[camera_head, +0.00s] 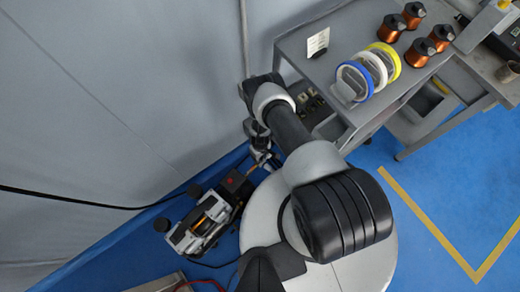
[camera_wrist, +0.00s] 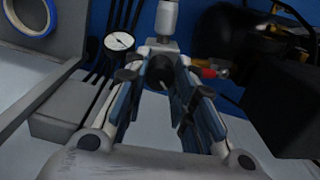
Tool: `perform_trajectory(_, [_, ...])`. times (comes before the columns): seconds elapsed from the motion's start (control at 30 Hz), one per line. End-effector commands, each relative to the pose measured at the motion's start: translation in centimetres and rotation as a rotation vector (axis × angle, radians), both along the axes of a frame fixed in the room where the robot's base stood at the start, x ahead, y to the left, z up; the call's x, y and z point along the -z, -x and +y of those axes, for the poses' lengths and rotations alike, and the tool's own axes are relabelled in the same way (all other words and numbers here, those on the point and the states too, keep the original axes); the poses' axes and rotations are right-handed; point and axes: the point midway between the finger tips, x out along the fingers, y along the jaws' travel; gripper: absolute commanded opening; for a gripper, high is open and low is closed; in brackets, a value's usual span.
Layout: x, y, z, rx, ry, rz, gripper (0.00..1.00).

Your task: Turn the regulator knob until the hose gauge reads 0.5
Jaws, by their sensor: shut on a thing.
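In the wrist view, my gripper (camera_wrist: 160,77) has its two fingers on either side of the dark round regulator knob (camera_wrist: 160,69) and is shut on it. A light line shows on the knob's face. The hose gauge (camera_wrist: 119,41) is a small round white dial just left of the fingertips. Its needle and numbers are too small to read. A silver fitting (camera_wrist: 166,18) stands just beyond the knob. In the head view, my arm reaches down beside the wall, and the knob and gauge cannot be made out there.
A grey table (camera_head: 300,50) holds blue, white and yellow tape rolls (camera_head: 366,72) and several copper coils (camera_head: 417,50). A compressor-like machine (camera_head: 207,222) stands on the floor at lower left. Dark hoses (camera_wrist: 120,17) run beside the gauge. Blue floor (camera_head: 440,180) is open at right.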

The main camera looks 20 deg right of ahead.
Motion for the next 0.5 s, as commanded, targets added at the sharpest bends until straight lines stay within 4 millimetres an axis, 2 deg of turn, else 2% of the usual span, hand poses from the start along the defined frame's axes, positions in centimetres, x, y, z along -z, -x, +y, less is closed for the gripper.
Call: perform_trajectory(0.5, [0.02,0.00,-0.01,0.485,0.000,0.000,0.00])
